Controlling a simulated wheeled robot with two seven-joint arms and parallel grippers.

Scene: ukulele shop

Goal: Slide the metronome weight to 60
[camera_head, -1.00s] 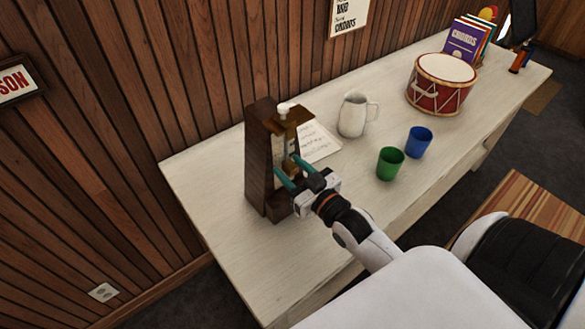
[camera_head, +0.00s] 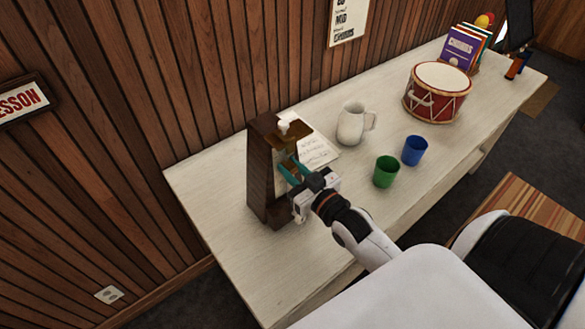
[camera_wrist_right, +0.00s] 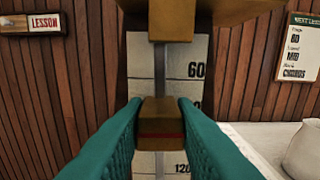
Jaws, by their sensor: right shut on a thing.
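The dark wooden metronome (camera_head: 262,180) stands upright at the near left end of the pale table. Its pale scale plate shows in the right wrist view, with the 60 mark (camera_wrist_right: 196,70) above and the 120 mark (camera_wrist_right: 182,168) below. The brass weight (camera_wrist_right: 160,120), with a red line near its lower edge, sits on the grey rod between these marks. My right gripper (camera_head: 292,172) has its teal fingers shut on the weight from both sides; they hide parts of the scale. My left gripper is out of view.
A brass piece (camera_wrist_right: 172,18) crosses the rod's upper part. On the table (camera_head: 225,215), a sheet of paper (camera_head: 318,152) and white pitcher (camera_head: 351,124) are right of the metronome. A green cup (camera_head: 386,172), blue cup (camera_head: 414,151) and red drum (camera_head: 436,94) stand farther right.

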